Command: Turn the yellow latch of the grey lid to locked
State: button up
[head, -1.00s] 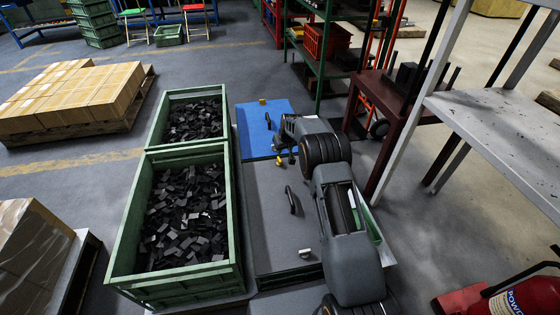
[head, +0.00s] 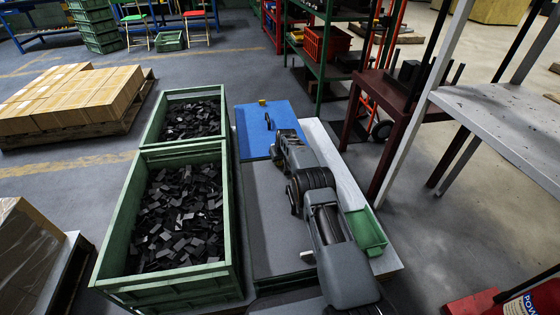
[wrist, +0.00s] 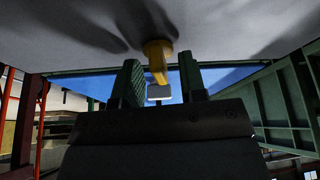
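The grey lid (head: 262,205) lies flat right of the green crates in the head view, its right part covered by my arm. Its yellow latch is hidden behind my arm there. In the wrist view the yellow latch (wrist: 157,58) stands out from the grey lid surface at the top of the picture. A pale block-like end shows below it. My gripper (wrist: 161,84) is open, with one finger on each side of the latch and visible gaps. I cannot tell whether it touches the latch.
A blue lid (head: 258,132) with a dark handle and a yellow latch (head: 262,102) lies beyond the grey one. Green crates (head: 232,240) of dark parts stand on the left. A small green tray (head: 368,232) and a grey shelf (head: 500,120) are on the right.

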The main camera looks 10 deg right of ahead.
jog(key=shift+c, duration=0.2)
grip_shut()
jog(key=shift+m+h, duration=0.3)
jog(key=shift+m, duration=0.5)
jog(key=shift+o, duration=0.2)
grip_release()
